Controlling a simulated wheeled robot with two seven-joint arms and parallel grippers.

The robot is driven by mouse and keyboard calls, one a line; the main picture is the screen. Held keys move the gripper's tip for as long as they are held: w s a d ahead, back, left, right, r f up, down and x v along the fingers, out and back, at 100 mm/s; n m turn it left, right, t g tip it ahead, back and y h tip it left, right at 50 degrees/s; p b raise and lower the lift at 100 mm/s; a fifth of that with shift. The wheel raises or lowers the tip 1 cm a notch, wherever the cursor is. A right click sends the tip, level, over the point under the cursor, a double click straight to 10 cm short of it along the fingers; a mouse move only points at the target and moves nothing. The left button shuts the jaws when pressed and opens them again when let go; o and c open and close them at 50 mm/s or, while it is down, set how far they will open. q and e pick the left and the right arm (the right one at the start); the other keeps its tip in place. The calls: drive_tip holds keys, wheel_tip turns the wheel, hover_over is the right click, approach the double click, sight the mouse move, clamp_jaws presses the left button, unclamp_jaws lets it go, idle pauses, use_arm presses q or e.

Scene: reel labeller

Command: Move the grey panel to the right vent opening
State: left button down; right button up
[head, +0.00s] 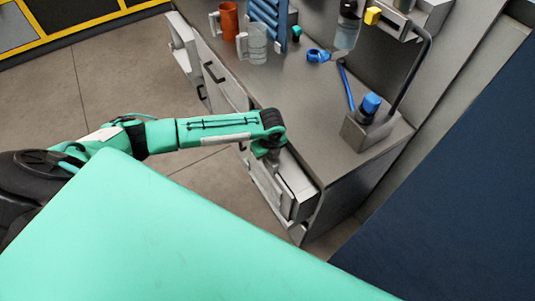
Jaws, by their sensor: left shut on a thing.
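My left gripper (268,155) points down at the front of the grey cabinet, at the upper edge of a grey panel (270,187). The jaws are small and partly hidden by my wrist; they appear shut on this panel's edge. The panel stands roughly upright in front of a pulled-out, box-like part (297,178) at the cabinet's near corner. I cannot tell whether it is loose or part of a drawer. No vent opening can be made out. My right gripper is not in view.
The grey countertop (305,105) carries an orange mug (229,20), a clear cup (257,43), a blue ring-shaped item (318,55) and a grey stand with a blue block (371,104). A cabinet door (184,45) stands open at the left. Tiled floor (90,85) is free left of the cabinet.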

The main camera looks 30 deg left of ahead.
use_arm(q)
drive_tip(key=shift+f, duration=0.2)
drive_tip(key=c, duration=1.3)
unclamp_jaws()
drive_tip(key=shift+o, duration=0.5)
wheel_tip(320, 180, up, 14)
drive_tip(key=d+b, duration=0.1)
drive_tip(key=shift+s, duration=0.4)
drive_tip(key=shift+d+f, duration=0.1)
drive_tip(key=shift+f, duration=0.05)
